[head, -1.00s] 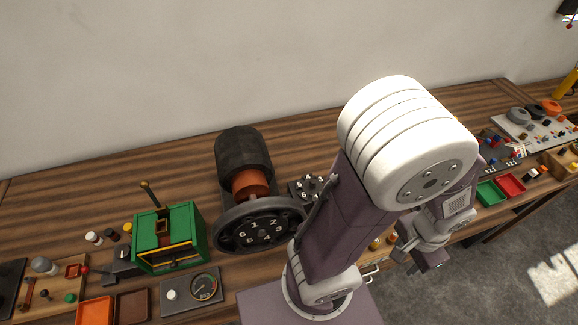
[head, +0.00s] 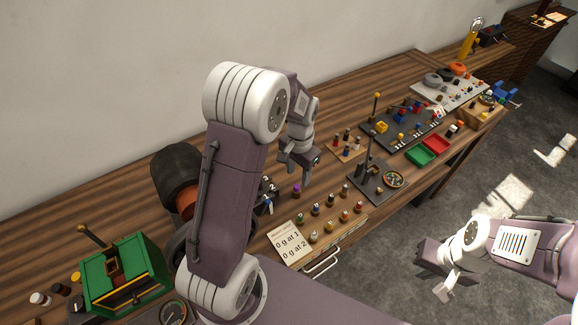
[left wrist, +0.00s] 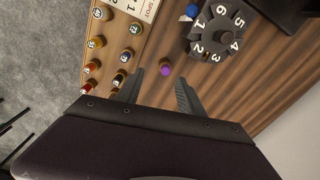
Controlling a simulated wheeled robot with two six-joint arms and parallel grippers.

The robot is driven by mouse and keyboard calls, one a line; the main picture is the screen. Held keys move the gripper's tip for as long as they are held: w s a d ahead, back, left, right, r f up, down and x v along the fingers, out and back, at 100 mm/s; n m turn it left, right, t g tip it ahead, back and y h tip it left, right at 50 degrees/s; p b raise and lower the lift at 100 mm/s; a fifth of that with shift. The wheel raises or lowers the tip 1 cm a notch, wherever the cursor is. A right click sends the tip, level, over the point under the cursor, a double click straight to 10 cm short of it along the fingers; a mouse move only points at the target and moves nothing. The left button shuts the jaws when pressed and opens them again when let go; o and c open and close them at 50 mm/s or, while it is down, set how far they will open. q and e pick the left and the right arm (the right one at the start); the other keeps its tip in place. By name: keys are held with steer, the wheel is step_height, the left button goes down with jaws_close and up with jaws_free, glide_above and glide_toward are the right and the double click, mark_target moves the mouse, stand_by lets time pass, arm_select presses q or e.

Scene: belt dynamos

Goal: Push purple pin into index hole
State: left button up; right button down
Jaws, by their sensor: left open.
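The purple pin (head: 297,190) stands on the wooden bench beside the dark index dial. In the left wrist view the purple pin (left wrist: 165,69) shows between my left gripper's fingers, apart from both. My left gripper (head: 297,165) is open and empty, above and behind the pin in the head view; its two fingers (left wrist: 160,82) show in the wrist view. The dark numbered index dial (left wrist: 216,32) lies just beyond the pin, with a blue piece (left wrist: 192,11) at its edge. In the head view my left arm partly hides the dial. My right gripper (head: 436,280) hangs over the floor, away from the bench.
Several numbered pins (head: 331,207) stand in rows near a card (head: 290,243). A dark stand with a round dish (head: 393,180) is to the right. A green box (head: 125,272) and dark motor (head: 176,170) are at left. Bare wood surrounds the purple pin.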

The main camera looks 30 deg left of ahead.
mark_target(297, 186)
arm_select(q)
steer(key=shift+w+a+f, duration=0.3)
steer(key=shift+w, duration=0.3)
steer(key=shift+w+a+f, duration=0.25)
steer(key=shift+w, duration=0.3)
steer(key=shift+s+f, duration=0.1)
steer(key=shift+f, duration=0.3)
step_height(297, 186, down, 8)
steer(key=shift+f+p, duration=0.1)
steer(key=shift+p, duration=0.7)
jaws_close()
steer(key=shift+r+p, duration=1.95)
steer(key=shift+r, duration=0.4)
steer(key=shift+m, duration=0.3)
